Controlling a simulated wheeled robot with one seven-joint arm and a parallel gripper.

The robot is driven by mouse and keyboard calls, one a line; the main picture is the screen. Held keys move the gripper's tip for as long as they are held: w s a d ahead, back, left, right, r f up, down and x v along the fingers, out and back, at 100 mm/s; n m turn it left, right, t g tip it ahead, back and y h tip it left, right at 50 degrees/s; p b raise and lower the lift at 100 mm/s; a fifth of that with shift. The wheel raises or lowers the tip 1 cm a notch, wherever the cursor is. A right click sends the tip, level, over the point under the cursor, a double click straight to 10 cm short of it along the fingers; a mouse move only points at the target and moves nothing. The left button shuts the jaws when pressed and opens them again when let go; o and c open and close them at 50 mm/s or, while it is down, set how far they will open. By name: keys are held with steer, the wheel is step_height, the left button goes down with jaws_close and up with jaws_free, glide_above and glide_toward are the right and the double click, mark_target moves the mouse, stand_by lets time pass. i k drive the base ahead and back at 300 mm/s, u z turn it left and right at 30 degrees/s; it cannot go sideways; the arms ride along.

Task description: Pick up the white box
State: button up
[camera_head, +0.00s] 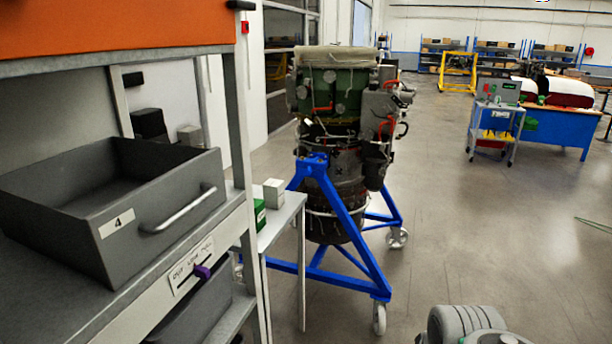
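A small white box (274,193) stands on a narrow light-grey side table (277,224), between the shelving unit on the left and the blue turbine stand. A green box (259,214) sits just to its left and nearer, partly hidden by the shelf post. Part of my own arm shows at the bottom right, grey and rounded. My gripper's fingers are not visible.
A grey drawer (125,262) marked 4 sits on the shelving unit at the left. The turbine on its blue wheeled stand (347,225) is behind and right of the table. A grey cart (496,130) stands farther back.

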mark_target(273, 189)
steer(key=i, duration=3)
steer(key=u, duration=4)
